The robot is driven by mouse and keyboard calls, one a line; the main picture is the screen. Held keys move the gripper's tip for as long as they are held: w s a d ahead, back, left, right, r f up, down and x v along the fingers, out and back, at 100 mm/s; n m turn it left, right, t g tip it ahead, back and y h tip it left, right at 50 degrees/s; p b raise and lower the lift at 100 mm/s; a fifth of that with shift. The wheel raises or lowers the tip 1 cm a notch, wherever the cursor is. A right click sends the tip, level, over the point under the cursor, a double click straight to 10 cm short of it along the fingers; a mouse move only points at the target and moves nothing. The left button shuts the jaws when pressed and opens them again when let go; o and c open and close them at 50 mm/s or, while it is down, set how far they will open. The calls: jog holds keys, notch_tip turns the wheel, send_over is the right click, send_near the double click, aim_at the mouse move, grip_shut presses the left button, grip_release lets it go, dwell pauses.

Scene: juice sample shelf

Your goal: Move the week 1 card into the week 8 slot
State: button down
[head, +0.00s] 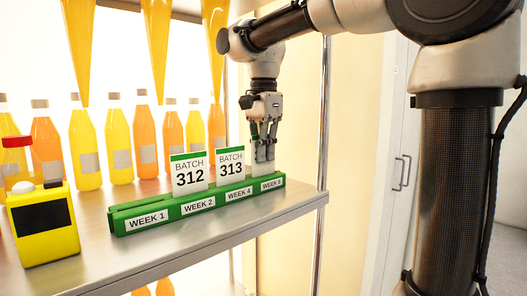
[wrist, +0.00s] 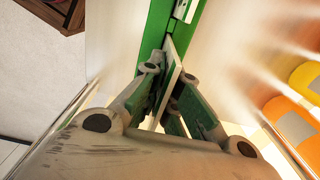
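A long green card holder (head: 160,226) has slots labelled WEEK 1, WEEK 2, WEEK 4 and WEEK 8. The WEEK 1 slot shows no card. The batch 312 card (head: 189,173) stands at WEEK 2 and the batch 313 card (head: 231,166) at WEEK 4. My gripper (head: 263,160) points down at the WEEK 8 end, right of card 313. In the wrist view its fingers (wrist: 170,74) are closed on a thin white card (wrist: 175,58), seen edge-on, with the green holder (wrist: 158,30) beyond. The card's print is hidden, and I cannot tell whether it is fully seated.
A metal shelf (head: 215,222) carries the holder near its front edge. Several yellow and orange bottles (head: 85,150) stand behind it. A yellow device with a dark screen (head: 43,224) is at the left. A shelf post (head: 323,120) stands right of my gripper.

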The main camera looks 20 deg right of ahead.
jog(key=shift+f, duration=0.7)
jog(key=c, duration=1.6)
grip_release()
jog(key=shift+o, duration=0.2)
